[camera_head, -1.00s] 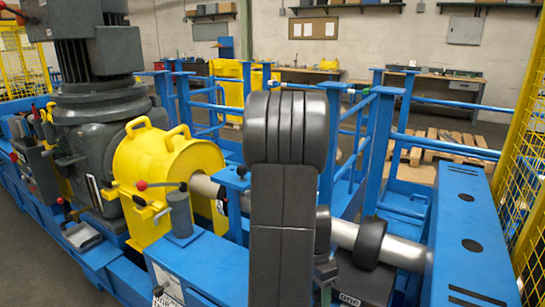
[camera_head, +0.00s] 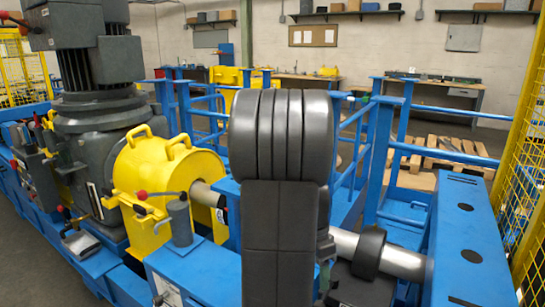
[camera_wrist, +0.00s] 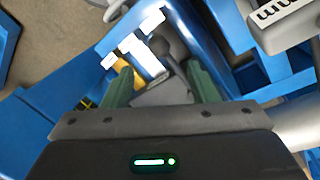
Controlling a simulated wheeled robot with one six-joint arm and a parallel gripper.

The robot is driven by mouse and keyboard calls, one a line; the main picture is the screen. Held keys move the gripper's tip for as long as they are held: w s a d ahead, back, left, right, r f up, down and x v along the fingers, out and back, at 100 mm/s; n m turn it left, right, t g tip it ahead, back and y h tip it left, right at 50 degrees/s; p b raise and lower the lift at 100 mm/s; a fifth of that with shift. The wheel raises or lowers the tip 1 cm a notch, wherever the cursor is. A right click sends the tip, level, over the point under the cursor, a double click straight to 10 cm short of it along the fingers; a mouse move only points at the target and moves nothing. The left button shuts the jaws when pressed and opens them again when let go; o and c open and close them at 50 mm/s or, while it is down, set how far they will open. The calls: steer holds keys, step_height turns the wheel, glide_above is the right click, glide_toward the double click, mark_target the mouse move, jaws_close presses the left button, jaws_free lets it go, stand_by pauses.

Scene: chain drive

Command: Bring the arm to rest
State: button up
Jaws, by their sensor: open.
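My arm (camera_head: 280,180) stands upright in the middle of the head view, its dark grey links large and close to the camera. It hides part of the blue frame and the steel shaft behind it. In the wrist view my gripper (camera_wrist: 160,80) shows two green fingers spread apart with nothing held between them. Beyond the fingers lie blue framework and white labels (camera_wrist: 145,45). In the head view the gripper is mostly hidden behind the arm.
A yellow guard (camera_head: 165,180) and a dark motor unit (camera_head: 90,120) stand at the left. A steel shaft (camera_head: 400,262) with a black collar (camera_head: 368,252) runs right to a blue beam (camera_head: 470,240). Blue railings (camera_head: 385,150) stand behind, and yellow mesh fencing (camera_head: 525,190) is at the right edge.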

mark_target(322, 304)
step_height(322, 304, up, 4)
steer(key=f, duration=0.4)
steer(key=s+f+b, duration=0.1)
steer(key=f, duration=0.8)
steer(key=shift+s+d+f, duration=0.15)
steer(key=shift+s+d, duration=0.2)
steer(key=shift+s+d+n, duration=0.3)
steer(key=shift+d+n, duration=0.25)
steer(key=shift+n, duration=0.15)
